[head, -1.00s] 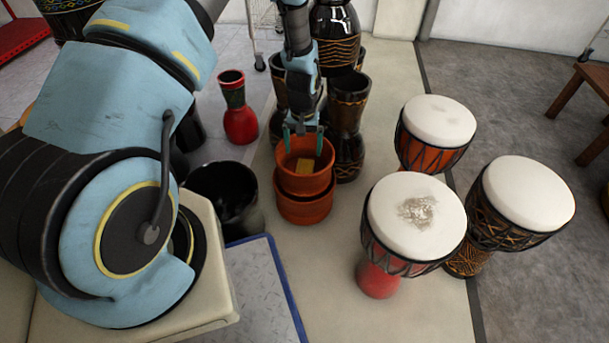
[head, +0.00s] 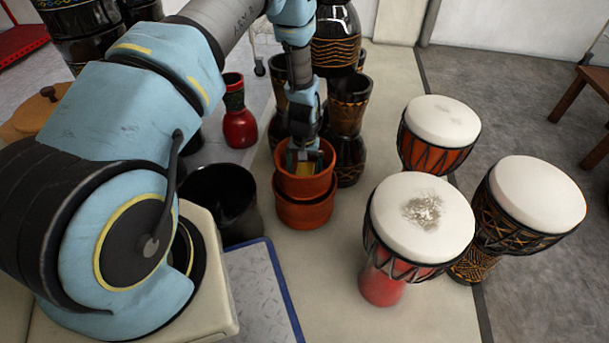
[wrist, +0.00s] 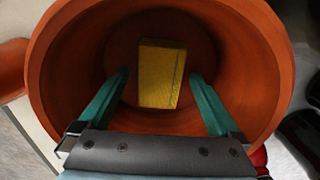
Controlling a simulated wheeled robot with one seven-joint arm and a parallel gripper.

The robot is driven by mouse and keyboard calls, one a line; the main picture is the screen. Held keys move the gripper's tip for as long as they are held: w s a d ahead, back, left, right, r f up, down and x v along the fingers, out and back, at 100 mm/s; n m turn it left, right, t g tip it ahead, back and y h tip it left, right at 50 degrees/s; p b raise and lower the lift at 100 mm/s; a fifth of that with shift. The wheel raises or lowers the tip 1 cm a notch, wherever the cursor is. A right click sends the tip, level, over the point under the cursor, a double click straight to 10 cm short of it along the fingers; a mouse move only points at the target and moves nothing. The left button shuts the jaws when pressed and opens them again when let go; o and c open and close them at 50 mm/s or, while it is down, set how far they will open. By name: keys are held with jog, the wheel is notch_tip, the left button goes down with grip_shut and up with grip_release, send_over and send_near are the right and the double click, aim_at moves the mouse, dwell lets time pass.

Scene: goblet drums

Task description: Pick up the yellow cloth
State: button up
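The yellow cloth (wrist: 161,75) looks like a folded rectangular block. It lies inside an orange clay pot (wrist: 52,70), near the bottom in the wrist view. In the head view a bit of the cloth (head: 305,168) shows within the upper pot (head: 308,187), partly hidden by my gripper. My gripper (wrist: 163,78) is open and points down into the pot. Its two green fingers stand apart, one on each side of the cloth, with gaps between them and the cloth. Whether the fingertips are level with the cloth cannot be told.
The pot sits on another orange pot (head: 303,213). A black pot (head: 222,200) stands close on the left. Dark carved drums (head: 348,120) stand just behind. White-topped goblet drums (head: 420,215) stand to the right. The pot's wall surrounds my fingers closely.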

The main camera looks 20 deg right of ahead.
aim_at(304, 172)
jog(key=c, duration=1.4)
notch_tip(304, 172, up, 10)
jog(key=p, duration=0.3)
jog(key=shift+c, duration=0.2)
